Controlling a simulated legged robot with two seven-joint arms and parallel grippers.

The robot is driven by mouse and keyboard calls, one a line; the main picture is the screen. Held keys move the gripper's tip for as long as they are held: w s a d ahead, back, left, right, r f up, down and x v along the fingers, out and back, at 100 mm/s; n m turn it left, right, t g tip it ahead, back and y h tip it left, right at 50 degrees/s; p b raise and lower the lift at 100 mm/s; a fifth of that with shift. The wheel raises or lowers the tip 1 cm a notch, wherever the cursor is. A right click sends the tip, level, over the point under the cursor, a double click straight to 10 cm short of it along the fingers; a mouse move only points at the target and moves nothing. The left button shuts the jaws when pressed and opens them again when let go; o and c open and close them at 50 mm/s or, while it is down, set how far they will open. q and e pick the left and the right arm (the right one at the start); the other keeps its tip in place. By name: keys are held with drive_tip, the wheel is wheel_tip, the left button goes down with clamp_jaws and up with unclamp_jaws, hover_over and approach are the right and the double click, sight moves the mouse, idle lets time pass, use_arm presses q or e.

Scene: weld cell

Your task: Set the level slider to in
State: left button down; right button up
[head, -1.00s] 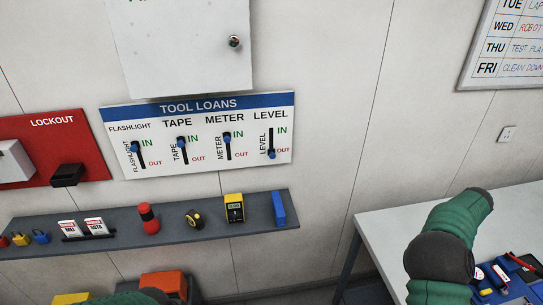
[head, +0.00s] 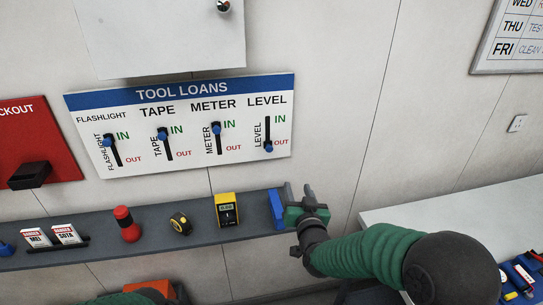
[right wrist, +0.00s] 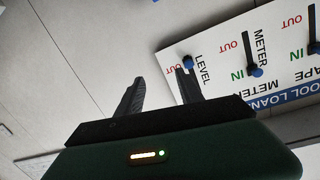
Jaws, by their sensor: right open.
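The level slider (head: 268,148) has a blue knob at the lower end of its dark slot, beside the word OUT, on the white tool loans board (head: 185,168). Its knob also shows in the right wrist view (right wrist: 187,61), just beyond one fingertip. My right gripper (head: 298,191) is open and empty, below and slightly right of the slider in the head view. Its two dark fingers (right wrist: 160,78) point toward the wall in the right wrist view, apart from the knob. My left gripper is out of view; only a bit of green arm shows at the bottom edge.
Flashlight (head: 108,140), tape (head: 163,131) and meter (head: 217,129) sliders sit at the IN end. Below, a grey shelf (head: 95,243) holds a blue level (head: 276,208) close beside my right gripper, a yellow meter (head: 227,209), a tape and a red flashlight. A white cabinet (head: 160,40) hangs above.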

drive_tip(key=s+a+r+n+t+y, duration=0.1)
drive_tip(key=s+a+r+n+y, duration=0.15)
drive_tip(key=a, duration=0.25)
drive_tip(key=p, duration=0.2)
approach(270, 149)
drive_tip(key=shift+n+h, duration=0.45)
drive_tip(key=w+a, duration=0.1)
drive_tip(key=w, duration=0.1)
drive_tip(key=w+p, duration=0.1)
drive_tip(key=w, duration=0.2)
drive_tip(key=w+a+p, duration=0.1)
drive_tip(key=w, duration=0.1)
drive_tip(key=shift+w+a+f, duration=0.1)
drive_tip(key=shift+w+a, duration=0.2)
drive_tip(key=shift+w+d, duration=0.1)
drive_tip(key=shift+w, duration=0.05)
drive_tip(key=shift+d, duration=0.15)
drive_tip(key=shift+c, duration=0.2)
clamp_jaws()
drive_tip(key=shift+p, duration=0.3)
